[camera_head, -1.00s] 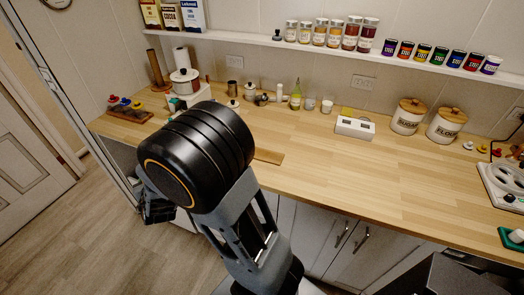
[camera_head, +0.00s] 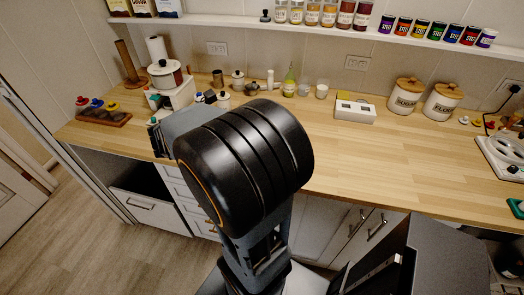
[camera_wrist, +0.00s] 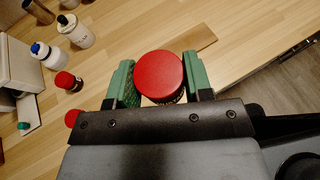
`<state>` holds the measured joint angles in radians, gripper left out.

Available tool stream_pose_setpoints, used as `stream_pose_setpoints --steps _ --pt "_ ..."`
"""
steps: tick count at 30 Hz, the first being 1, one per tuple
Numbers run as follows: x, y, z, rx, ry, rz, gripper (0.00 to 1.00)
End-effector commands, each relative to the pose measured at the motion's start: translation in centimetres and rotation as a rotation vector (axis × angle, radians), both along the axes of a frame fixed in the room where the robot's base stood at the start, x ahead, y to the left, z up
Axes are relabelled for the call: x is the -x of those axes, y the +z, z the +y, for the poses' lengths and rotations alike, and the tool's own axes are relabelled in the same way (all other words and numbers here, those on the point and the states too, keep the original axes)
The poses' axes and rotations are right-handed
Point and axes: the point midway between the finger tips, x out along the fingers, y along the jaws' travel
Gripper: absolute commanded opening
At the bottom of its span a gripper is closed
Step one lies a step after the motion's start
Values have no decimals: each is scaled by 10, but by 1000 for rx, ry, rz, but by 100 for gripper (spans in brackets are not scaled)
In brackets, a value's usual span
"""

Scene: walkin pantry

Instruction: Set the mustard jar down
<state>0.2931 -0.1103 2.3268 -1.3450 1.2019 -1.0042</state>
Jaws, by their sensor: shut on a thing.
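My gripper (camera_wrist: 160,84) shows in the wrist view with its green finger pads closed on both sides of a round red-lidded jar (camera_wrist: 159,72), which I take as the mustard jar. In the head view my large black arm joint covers much of the gripper, and the jar cannot be made out there. The gripper's visible part is near the counter's left front edge. Whether the jar touches the counter cannot be told.
In the wrist view another red-capped jar (camera_wrist: 65,80), a blue-capped bottle (camera_wrist: 40,50) and a white jar (camera_wrist: 75,32) stand at left. In the head view a dark tray (camera_head: 103,119) lies far left and a white box (camera_head: 355,110) stands at back. The counter's middle right is clear.

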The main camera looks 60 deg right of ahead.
Motion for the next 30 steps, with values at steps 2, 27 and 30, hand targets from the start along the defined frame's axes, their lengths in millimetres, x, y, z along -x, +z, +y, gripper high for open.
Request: stream_pose_setpoints --steps 2,27,30 --pt "31 -3 -7 0 -143 -1 24" --pt "52 -78 -115 -1 -427 3 24" --pt "49 -89 -124 0 -426 3 24"
